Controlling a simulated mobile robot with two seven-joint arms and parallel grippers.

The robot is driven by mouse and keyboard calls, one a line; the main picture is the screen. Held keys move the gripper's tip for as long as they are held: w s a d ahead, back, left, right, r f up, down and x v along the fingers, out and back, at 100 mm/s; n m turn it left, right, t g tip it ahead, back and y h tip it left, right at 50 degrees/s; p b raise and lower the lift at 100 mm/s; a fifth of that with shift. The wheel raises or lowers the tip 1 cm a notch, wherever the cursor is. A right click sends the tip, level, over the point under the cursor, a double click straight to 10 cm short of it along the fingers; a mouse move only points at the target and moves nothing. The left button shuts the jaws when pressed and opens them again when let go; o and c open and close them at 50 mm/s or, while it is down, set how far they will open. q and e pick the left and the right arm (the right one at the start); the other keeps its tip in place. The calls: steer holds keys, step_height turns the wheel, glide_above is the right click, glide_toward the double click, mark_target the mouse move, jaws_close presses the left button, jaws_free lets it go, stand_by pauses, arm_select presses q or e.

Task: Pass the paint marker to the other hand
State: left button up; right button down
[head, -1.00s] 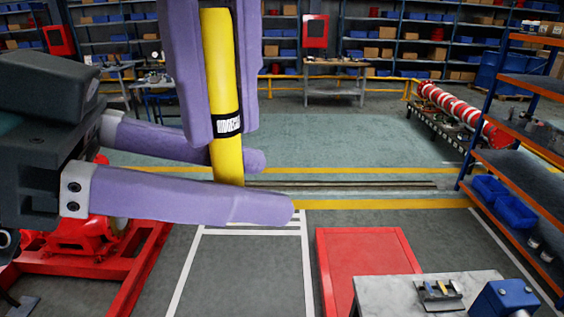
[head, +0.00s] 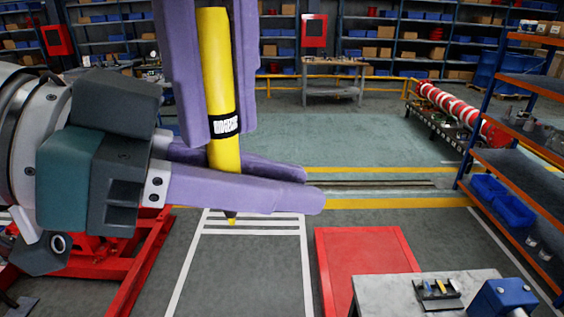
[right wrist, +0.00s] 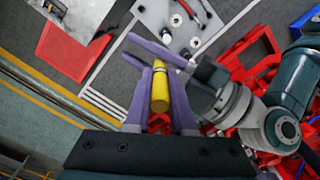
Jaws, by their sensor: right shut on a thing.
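The yellow paint marker (head: 215,60), with a black band carrying white print, hangs nearly upright in the head view, dark tip down. My right gripper (head: 222,135) comes from above and is shut on its upper part, one purple finger on each side. My left gripper (head: 312,185) lies across the marker's lower end. Its fingers are open, one in front of the marker and one behind. The near finger hides part of the lower end, and the tip shows below it. In the right wrist view the marker (right wrist: 160,90) lies between my right fingers, with my left gripper around its far end.
A grey table (head: 400,297) with small parts and a blue box (head: 503,298) stands at the lower right. A red floor plate (head: 365,265) lies beside it. Blue and orange shelving (head: 520,150) stands at the right. Red machinery (head: 110,255) is below my left arm.

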steer(key=shift+w, duration=0.15)
steer(key=c, duration=1)
jaws_free()
steer(key=shift+o, duration=1.6)
steer(key=shift+a, duration=0.1)
